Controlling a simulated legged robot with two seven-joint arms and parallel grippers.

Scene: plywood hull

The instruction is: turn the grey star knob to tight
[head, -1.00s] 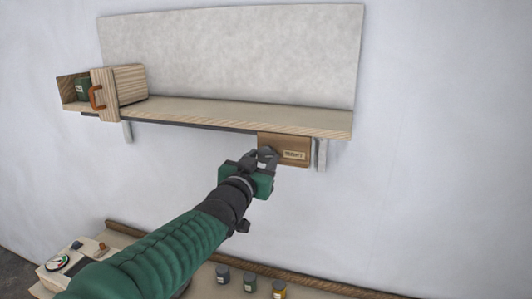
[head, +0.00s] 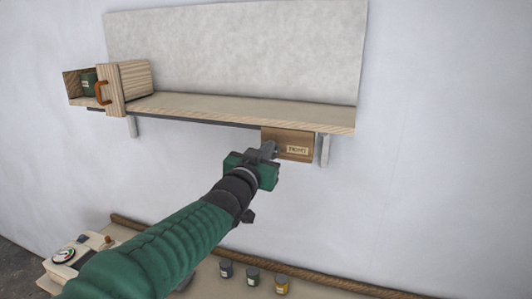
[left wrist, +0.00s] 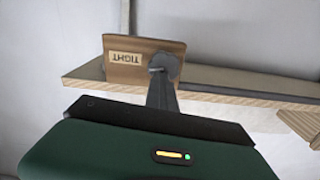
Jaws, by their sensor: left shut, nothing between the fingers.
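A brown wooden plate (head: 286,144) with a pale label hangs under the right end of the wall shelf. In the left wrist view the plate (left wrist: 137,72) shows the label reading TIGHT. The grey star knob (left wrist: 170,62) shows as a dark rounded shape at the plate's right part, partly hidden behind the fingers. My left gripper (head: 270,149) is shut and empty at the plate's left part. In the left wrist view its fingertips (left wrist: 157,72) overlap the knob; I cannot tell whether they touch it. My right gripper is not in view.
The shelf (head: 225,112) runs above the gripper, with a bracket (head: 325,150) right of the plate. A wooden box (head: 124,86) with an orange handle stands at the shelf's left end. Below is a bench with small jars (head: 253,276) and a gauge (head: 64,256).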

